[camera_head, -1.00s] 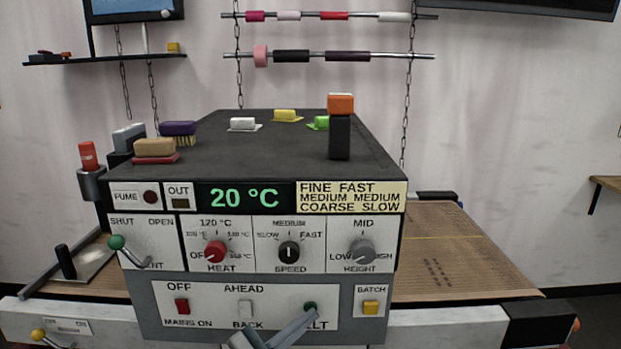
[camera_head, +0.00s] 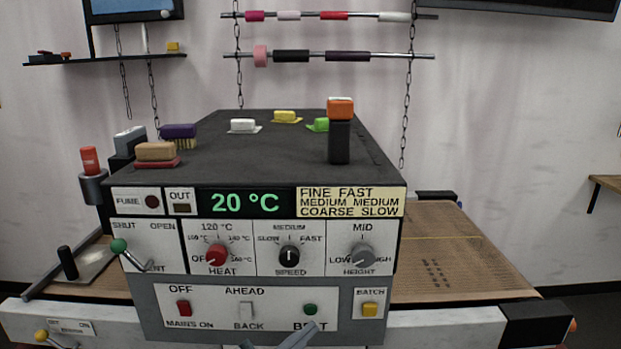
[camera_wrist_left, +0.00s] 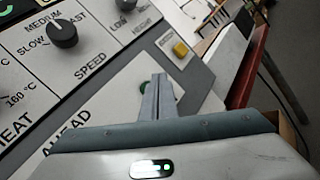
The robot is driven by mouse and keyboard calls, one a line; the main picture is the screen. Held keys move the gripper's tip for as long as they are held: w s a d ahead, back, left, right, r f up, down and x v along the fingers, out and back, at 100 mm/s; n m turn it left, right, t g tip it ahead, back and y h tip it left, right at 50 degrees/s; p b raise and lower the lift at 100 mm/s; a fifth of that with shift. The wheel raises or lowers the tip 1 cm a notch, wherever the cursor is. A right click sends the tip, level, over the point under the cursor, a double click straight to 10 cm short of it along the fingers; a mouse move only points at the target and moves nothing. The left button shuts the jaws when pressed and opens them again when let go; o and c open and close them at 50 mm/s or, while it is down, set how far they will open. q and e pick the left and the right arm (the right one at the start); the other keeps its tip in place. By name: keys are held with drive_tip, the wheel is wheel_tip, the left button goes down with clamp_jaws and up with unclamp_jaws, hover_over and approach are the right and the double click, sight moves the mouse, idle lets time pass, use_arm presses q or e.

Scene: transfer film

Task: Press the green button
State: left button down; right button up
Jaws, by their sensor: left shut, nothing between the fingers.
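The green button (camera_head: 310,309) is a small round button on the white lower panel, above the BELT label. In the wrist view the green button (camera_wrist_left: 144,87) shows just past my fingertips, partly covered by them. My left gripper (camera_head: 312,327) comes up from the bottom edge of the head view. Its fingers are together and empty, with the tips just below the button. In the wrist view the shut fingers of the left gripper (camera_wrist_left: 157,82) point at the panel. I cannot tell whether they touch the button. My right gripper is not in view.
Nearby controls are a white rocker switch (camera_head: 246,309), a yellow BATCH button (camera_head: 370,309) and a red mains switch (camera_head: 183,307). Above are the red heat knob (camera_head: 216,255) and black speed knob (camera_head: 289,256). A green-balled lever (camera_head: 119,246) sticks out at left.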

use_arm(q)
drive_tip(key=s+p, duration=0.1)
drive_tip(key=s, duration=0.3)
